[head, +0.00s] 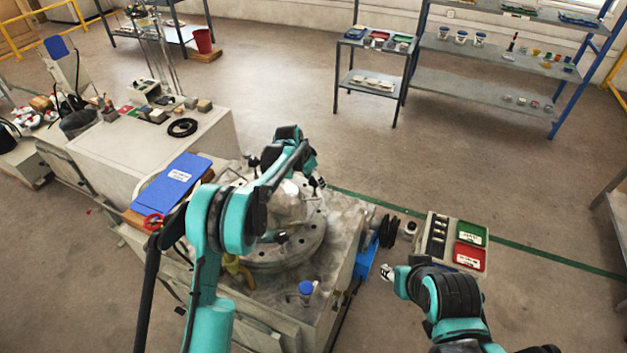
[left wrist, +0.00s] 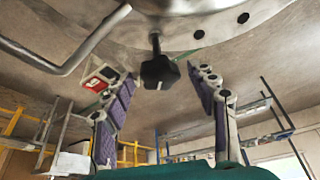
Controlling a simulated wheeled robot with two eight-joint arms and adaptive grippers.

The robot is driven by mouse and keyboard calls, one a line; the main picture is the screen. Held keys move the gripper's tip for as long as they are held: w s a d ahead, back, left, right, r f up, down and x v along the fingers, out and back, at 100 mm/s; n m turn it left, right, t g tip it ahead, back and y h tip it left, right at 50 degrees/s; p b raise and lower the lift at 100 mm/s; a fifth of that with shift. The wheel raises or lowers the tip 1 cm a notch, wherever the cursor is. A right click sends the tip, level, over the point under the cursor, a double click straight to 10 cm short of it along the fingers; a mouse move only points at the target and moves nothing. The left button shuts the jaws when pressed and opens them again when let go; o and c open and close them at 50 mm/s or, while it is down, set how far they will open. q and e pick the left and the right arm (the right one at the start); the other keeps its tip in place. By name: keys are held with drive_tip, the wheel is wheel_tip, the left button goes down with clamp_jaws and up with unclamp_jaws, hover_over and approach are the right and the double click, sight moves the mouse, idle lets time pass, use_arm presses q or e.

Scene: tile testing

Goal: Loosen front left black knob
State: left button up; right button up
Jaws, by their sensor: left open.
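A black knob (left wrist: 157,71) on a short stem hangs from the rim of a pale metal disc (left wrist: 195,30) in the left wrist view. My left gripper (left wrist: 162,85) is open, with one finger on each side of the knob and a gap to each. In the head view my left gripper (head: 313,174) is at the disc's far right edge, small and partly hidden by my arm. Another black knob (head: 282,237) shows on the disc's near side. My right gripper (head: 388,272) is right of the machine; its fingers are too small to read.
The round machine table (head: 285,262) carries a pale central part. A case with green and red trays (head: 470,257) is at the right. A bent metal bar (left wrist: 75,50) passes near the left finger. Shelves (head: 480,55) stand far back.

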use_arm(q)
drive_tip(key=c, duration=1.2)
drive_tip(key=shift+o, duration=0.2)
drive_tip(key=shift+n, duration=0.4)
drive_tip(key=n, duration=0.1)
drive_tip(key=n+t+y, duration=0.1)
drive_tip(key=n, duration=0.1)
drive_tip(key=shift+s+d+n, duration=0.1)
drive_tip(key=shift+d+n, duration=0.05)
drive_tip(key=shift+n, duration=0.15)
drive_tip(key=n+y, duration=0.2)
drive_tip(key=n, duration=0.2)
drive_tip(key=shift+d, duration=0.1)
drive_tip(key=n+y, duration=0.2)
drive_tip(key=n, duration=0.3)
drive_tip(key=shift+d, duration=0.1)
drive_tip(key=shift+d+n+g+y+p, duration=0.1)
drive_tip(key=shift+n+g+y+p, duration=0.2)
drive_tip(key=shift+n, duration=0.85)
drive_tip(key=shift+n+g+y+p, duration=0.15)
drive_tip(key=shift+n+y, duration=0.25)
drive_tip(key=shift+n, duration=0.75)
